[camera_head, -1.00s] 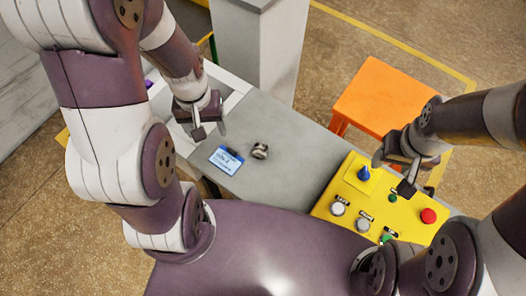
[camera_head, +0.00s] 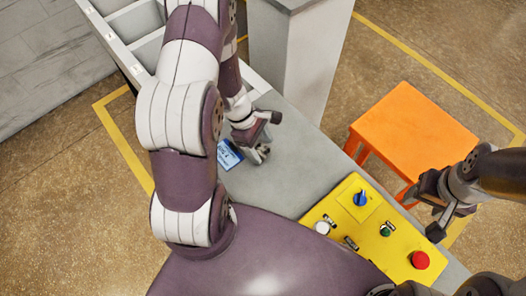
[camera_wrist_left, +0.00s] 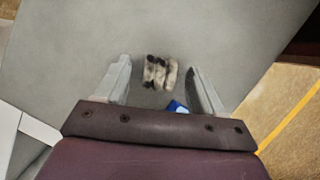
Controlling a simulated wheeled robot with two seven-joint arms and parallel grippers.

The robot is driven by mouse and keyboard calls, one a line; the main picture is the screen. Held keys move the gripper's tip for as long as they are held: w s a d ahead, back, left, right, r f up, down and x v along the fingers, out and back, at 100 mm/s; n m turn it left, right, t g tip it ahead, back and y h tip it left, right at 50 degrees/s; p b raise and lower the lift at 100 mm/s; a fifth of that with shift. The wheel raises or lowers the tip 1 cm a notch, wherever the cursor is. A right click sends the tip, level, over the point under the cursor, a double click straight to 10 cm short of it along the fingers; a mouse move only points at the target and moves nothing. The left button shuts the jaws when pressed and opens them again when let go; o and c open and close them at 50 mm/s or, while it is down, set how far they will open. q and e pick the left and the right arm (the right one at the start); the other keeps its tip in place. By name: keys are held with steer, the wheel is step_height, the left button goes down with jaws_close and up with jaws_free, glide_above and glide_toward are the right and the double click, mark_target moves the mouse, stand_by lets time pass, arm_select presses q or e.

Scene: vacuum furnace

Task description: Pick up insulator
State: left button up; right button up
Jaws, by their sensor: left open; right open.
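The insulator (camera_wrist_left: 160,73) is a small ribbed, pale and dark piece on the grey tabletop. In the left wrist view it appears between the two fingers, without visible contact. In the head view the insulator (camera_head: 264,152) is partly hidden by my left gripper (camera_head: 263,137), which is above and close to it. My left gripper (camera_wrist_left: 160,70) is open and empty. My right gripper (camera_head: 423,212) is open and empty, beside the yellow control panel.
A blue label card (camera_head: 228,155) lies near the insulator, partly hidden by my left arm. The yellow panel (camera_head: 345,205) has knobs and a red button (camera_head: 420,260). An orange stool (camera_head: 415,130) and a grey pillar (camera_head: 290,60) stand behind the table (camera_head: 285,180).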

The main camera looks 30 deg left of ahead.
arm_select(q)
steer(key=shift+s+d+f, duration=0.1)
steer(key=shift+f, duration=0.95)
steer(key=shift+d+r, duration=0.1)
steer(key=shift+d, duration=0.05)
steer(key=c, duration=1.2)
